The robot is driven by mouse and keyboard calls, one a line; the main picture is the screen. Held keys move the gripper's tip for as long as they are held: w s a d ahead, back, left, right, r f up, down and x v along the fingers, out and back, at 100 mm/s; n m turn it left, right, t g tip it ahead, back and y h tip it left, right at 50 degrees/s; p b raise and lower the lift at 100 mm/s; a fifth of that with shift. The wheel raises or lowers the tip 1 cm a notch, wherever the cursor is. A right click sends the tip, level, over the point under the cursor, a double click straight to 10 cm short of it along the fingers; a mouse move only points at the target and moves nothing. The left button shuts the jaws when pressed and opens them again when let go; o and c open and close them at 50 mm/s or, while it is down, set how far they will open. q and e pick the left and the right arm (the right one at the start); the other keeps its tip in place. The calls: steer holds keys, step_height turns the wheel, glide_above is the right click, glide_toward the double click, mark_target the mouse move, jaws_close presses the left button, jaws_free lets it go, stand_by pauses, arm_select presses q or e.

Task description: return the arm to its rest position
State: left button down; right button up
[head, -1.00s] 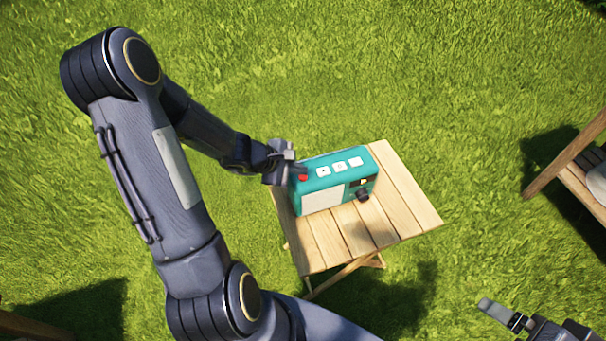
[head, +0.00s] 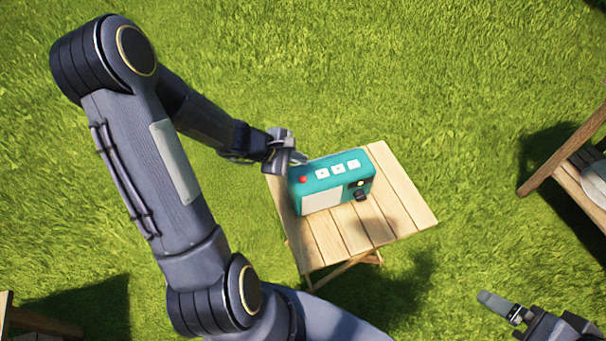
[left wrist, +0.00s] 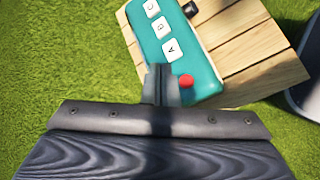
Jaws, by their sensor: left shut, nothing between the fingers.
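A teal radio-like box (head: 330,183) stands on a small wooden slatted table (head: 398,205). Its top has a red button (head: 303,180) and several white buttons; in the left wrist view these read A, B and C. My left gripper (head: 301,158) is shut and empty at the box's back left top edge, close to the red button. In the left wrist view its closed fingers (left wrist: 161,84) appear beside the red button (left wrist: 186,81); I cannot tell whether they touch the box. My right gripper (head: 497,305) shows at the lower right, away from the table; its jaw opening is unclear.
Another piece of wooden furniture (head: 563,155) with a pale round thing on it stands at the right edge. A wooden edge (head: 35,323) shows at the lower left. Open grass lies around and behind the table.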

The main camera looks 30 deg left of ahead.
stand_by(0.4)
arm_select(q)
steer(key=s+d+r+m+h+p, duration=0.1)
steer(key=s+d+r+m, duration=0.2)
steer(key=r, duration=0.2)
steer(key=s+d+r+m+g, duration=0.1)
steer(key=s+d+r+m, duration=0.25)
steer(key=r, duration=0.25)
steer(key=s+d+r+m+h+p, duration=0.1)
steer(key=s+d+r+m, duration=0.1)
steer(key=r+m, duration=0.25)
steer(key=s+r+m+g+y, duration=0.1)
steer(key=s+r+m+y, duration=0.2)
steer(key=s+m, duration=0.4)
steer(key=s, duration=0.5)
steer(key=shift+s+a+p, duration=0.2)
steer(key=shift+s+p, duration=0.15)
steer(key=shift+s, duration=0.05)
